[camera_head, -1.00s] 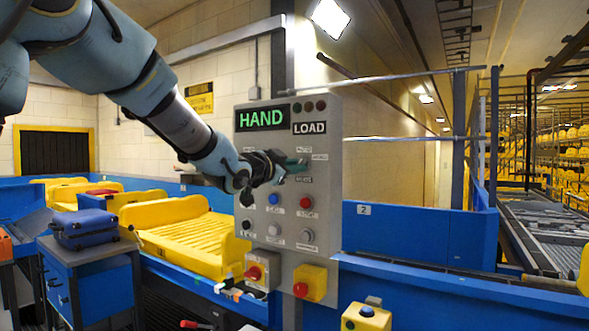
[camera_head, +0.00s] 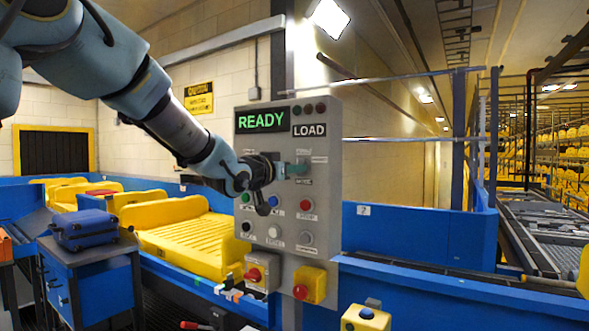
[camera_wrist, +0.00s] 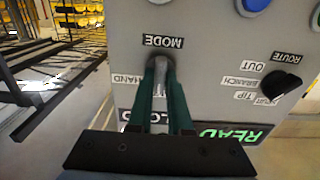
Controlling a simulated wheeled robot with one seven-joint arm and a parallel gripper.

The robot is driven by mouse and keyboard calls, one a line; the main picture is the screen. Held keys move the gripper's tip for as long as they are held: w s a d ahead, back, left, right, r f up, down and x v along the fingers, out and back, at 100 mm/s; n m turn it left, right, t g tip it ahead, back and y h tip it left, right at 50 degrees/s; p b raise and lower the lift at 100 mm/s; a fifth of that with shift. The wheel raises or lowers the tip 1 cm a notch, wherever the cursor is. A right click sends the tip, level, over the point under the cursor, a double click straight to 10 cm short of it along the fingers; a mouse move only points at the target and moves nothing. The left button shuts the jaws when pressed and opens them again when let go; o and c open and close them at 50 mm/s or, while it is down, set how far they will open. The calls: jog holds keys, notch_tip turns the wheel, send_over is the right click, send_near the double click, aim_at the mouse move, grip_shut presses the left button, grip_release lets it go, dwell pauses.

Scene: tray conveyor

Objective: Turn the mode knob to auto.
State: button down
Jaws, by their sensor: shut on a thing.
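The mode knob (camera_wrist: 161,64) is on the grey control panel (camera_head: 325,140), by the MODE label (camera_wrist: 163,41) in the wrist view. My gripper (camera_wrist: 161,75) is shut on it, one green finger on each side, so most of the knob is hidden. In the head view my gripper (camera_head: 298,169) reaches the panel from the left, below the displays, and covers the knob. A HAND label (camera_wrist: 127,79) is left of the fingers in the wrist view; other mode labels are partly hidden. The green display (camera_head: 262,120) reads READY.
A black ROUTE knob (camera_wrist: 281,85) is close beside the mode knob. Several push buttons sit below my gripper, including a red one (camera_head: 305,204). A red stop button (camera_head: 300,291) on a yellow box is lower. Yellow trays (camera_head: 190,240) stand left, with a blue suitcase (camera_head: 84,228) nearby.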

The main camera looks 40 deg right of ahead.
dwell(0.4)
jog(key=c, duration=0.8)
grip_release()
jog(key=shift+c, duration=0.2)
jog(key=b+v, duration=0.3)
jog(key=v, duration=0.8)
